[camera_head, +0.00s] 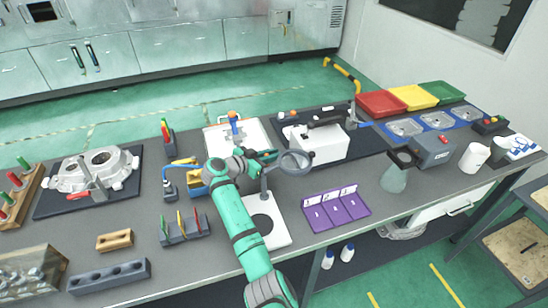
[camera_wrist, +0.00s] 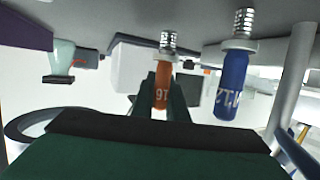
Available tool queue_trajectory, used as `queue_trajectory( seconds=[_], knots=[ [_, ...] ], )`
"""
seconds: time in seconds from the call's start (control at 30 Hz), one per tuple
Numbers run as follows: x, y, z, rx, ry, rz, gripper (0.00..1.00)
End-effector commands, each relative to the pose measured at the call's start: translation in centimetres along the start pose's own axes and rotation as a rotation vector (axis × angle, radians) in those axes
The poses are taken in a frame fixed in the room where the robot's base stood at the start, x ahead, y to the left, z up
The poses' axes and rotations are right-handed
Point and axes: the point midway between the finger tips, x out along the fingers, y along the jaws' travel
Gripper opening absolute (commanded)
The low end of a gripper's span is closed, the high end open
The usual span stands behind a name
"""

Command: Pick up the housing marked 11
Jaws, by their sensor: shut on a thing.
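In the wrist view, which looks upside down, an orange cylinder (camera_wrist: 163,85) with a knurled metal end shows between the dark fingers of my gripper (camera_wrist: 162,103). Its digits are hard to read, perhaps 16 or 91. A blue cylinder (camera_wrist: 232,85) with a similar metal end is beside it; its digits look like 112 or 12, not clearly. In the head view my gripper (camera_head: 270,154) is above the bench, just left of the magnifier ring. I cannot make out what is between its fingers there. A blue and orange item (camera_head: 234,123) stands on the white tray behind it.
The magnifier ring (camera_head: 296,162) on its stand is close to my gripper. Purple trays (camera_head: 336,207), a white machine (camera_head: 318,148) and a green flask (camera_head: 394,178) are to the right. A tool rack (camera_head: 184,230) and a large casting (camera_head: 92,168) are to the left.

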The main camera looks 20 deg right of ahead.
Motion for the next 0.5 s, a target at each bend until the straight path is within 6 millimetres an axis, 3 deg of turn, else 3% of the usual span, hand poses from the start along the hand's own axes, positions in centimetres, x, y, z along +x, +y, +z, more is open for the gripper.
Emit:
queue_trajectory(
  seconds=[0.1, 0.43, 0.47, 0.5],
  knots=[
    [0.37, 0.06, 1.12, 0.0, 0.0, 0.001, 0.0],
    [0.43, 0.04, 1.33, 0.0, 0.0, 0.001, 0.0],
    [0.44, 0.05, 1.32, 0.0, 0.0, 0.001, 0.18],
    [0.44, 0.05, 1.31, 0.0, 0.0, 0.001, 0.27]
  ],
)
